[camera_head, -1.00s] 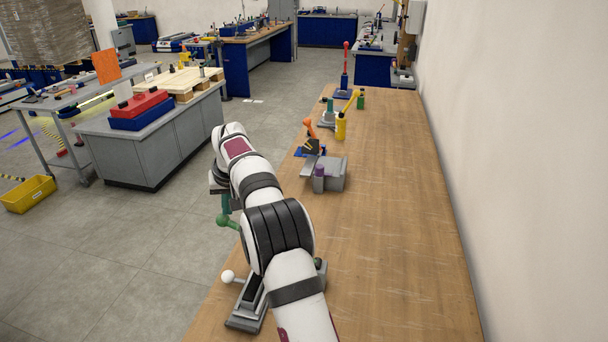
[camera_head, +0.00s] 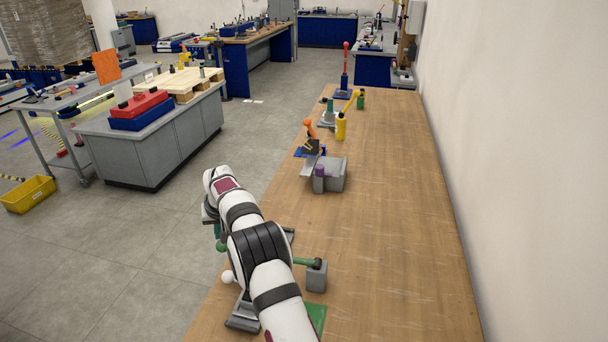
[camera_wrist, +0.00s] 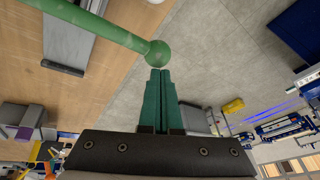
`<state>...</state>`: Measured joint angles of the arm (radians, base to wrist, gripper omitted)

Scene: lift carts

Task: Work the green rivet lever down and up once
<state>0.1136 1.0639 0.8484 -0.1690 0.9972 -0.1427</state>
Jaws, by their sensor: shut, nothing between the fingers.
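The green rivet lever (camera_head: 305,262) shows in the head view as a short piece of bar at a grey pivot block (camera_head: 316,277). My arm hides the middle of the lever. In the wrist view the green lever (camera_wrist: 100,28) runs in from the upper left and ends in a round green ball (camera_wrist: 158,54). My gripper (camera_wrist: 160,72) has its teal fingers shut together and empty. Their tips are right at the ball's near edge; I cannot tell whether they touch it. The lever's exact tilt is unclear.
A white knob (camera_head: 228,277) and a grey base (camera_head: 243,316) lie beside my arm, near a green plate (camera_head: 316,318). Farther along the wooden bench (camera_head: 385,220) stand a grey block with a purple knob (camera_head: 319,171) and orange, yellow and red levers. The bench's right side is clear.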

